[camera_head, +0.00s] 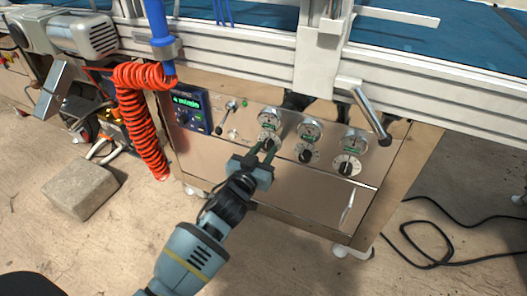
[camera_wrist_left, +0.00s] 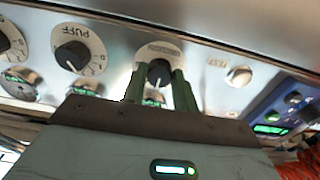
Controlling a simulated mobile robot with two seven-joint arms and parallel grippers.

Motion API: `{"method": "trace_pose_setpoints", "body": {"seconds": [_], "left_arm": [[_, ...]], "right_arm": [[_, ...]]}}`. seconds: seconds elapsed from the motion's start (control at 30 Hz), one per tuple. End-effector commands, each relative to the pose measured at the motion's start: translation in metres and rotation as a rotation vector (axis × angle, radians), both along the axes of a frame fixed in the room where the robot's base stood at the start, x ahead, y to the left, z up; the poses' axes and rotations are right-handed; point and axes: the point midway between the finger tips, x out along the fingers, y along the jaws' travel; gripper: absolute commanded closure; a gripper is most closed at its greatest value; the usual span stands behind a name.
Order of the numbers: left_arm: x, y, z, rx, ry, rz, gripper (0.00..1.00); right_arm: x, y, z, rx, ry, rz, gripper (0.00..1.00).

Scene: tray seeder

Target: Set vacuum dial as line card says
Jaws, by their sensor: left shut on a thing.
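My left gripper (camera_head: 264,152) reaches up to the machine's front panel and is shut on the black knob of the leftmost dial (camera_head: 268,140). In the left wrist view, the fingers (camera_wrist_left: 160,84) stand on either side of this knob (camera_wrist_left: 158,70). Its label is too small to read surely, and the fingers cover part of its scale. A dial marked PUFF (camera_wrist_left: 76,50) sits beside it, with its knob free. The middle dial (camera_head: 306,154) and right dial (camera_head: 347,166) also show in the head view. I cannot make out a line card. My right gripper is not in view.
Round gauges (camera_head: 310,131) sit above the dials. A blue control box (camera_head: 190,110) with a green display and a small lever (camera_head: 227,116) are to the left. A red coiled hose (camera_head: 143,125) hangs further left. A metal handle (camera_head: 370,115) juts out at upper right.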

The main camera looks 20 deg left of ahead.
Motion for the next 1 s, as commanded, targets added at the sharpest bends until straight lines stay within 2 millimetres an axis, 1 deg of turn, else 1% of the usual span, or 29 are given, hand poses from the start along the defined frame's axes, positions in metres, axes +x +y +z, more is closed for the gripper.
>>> {"method": "trace_pose_setpoints", "body": {"seconds": [0.27,0.7,1.0], "left_arm": [[0.0,0.0,0.0,0.08,-0.002,0.0,0.94],[0.0,0.001,0.001,0.372,-0.012,0.0,0.94],[0.0,0.001,0.0,0.495,-0.016,0.0,0.94]], "right_arm": [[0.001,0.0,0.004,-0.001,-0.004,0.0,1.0],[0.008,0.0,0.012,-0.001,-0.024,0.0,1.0],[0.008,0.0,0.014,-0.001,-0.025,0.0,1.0]]}}
